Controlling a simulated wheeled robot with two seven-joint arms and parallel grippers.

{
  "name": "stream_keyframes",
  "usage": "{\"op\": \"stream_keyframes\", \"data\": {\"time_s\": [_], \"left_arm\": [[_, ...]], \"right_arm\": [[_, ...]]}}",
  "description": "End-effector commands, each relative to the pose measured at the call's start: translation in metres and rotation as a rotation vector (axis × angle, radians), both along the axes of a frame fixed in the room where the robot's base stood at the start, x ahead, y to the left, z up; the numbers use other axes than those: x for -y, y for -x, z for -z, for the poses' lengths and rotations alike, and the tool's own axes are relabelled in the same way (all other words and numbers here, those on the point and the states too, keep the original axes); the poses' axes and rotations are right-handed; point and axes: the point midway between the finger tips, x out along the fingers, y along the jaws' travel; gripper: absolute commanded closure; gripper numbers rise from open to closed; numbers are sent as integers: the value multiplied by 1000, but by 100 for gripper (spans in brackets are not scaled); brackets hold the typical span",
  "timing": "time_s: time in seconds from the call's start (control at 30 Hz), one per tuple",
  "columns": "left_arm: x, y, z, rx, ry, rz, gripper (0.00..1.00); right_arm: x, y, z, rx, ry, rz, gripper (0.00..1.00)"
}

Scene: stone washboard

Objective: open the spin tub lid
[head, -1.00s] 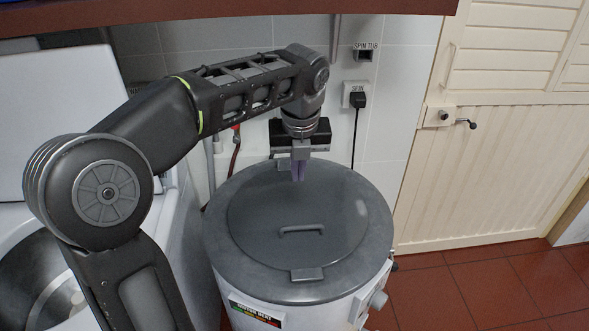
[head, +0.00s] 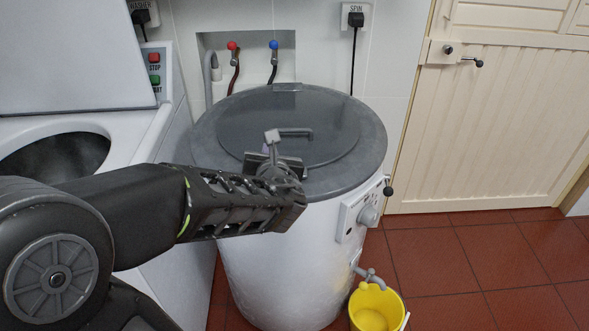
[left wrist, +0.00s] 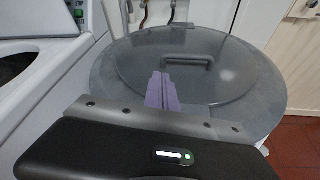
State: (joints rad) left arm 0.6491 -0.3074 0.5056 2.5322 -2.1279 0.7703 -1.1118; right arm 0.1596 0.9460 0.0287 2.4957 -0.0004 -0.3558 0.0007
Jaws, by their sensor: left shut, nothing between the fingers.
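The spin tub (head: 280,255) is a white drum with a round grey lid (head: 345,115) that lies flat and closed on top. A bar handle (head: 297,133) stands in the middle of the lid; it also shows in the left wrist view (left wrist: 190,60). My left gripper (head: 268,148) is at the near side of the lid, just in front of the handle. In the left wrist view its purple fingers (left wrist: 161,90) are together and empty, pointing toward the handle. I cannot tell whether they touch the lid. My right gripper is not seen.
A white washer (head: 150,125) with an open tub stands at the left, close to the spin tub. A yellow bucket (head: 376,308) stands under the tap at the lower right. Taps are on the wall behind. A cream door (head: 500,140) and clear red floor are at the right.

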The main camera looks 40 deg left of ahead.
Motion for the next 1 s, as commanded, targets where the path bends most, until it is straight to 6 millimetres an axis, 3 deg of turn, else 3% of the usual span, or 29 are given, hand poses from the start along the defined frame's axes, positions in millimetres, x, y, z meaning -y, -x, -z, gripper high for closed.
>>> {"op": "stream_keyframes", "data": {"time_s": [0.1,0.23,0.67,1.0], "left_arm": [[22,-11,6,80,97,66,100],[25,-14,7,136,174,49,100],[22,-16,7,143,181,41,100],[0,-45,22,142,184,39,100]], "right_arm": [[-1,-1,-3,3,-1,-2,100],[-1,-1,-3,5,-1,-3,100],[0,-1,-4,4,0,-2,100],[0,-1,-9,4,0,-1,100]]}}
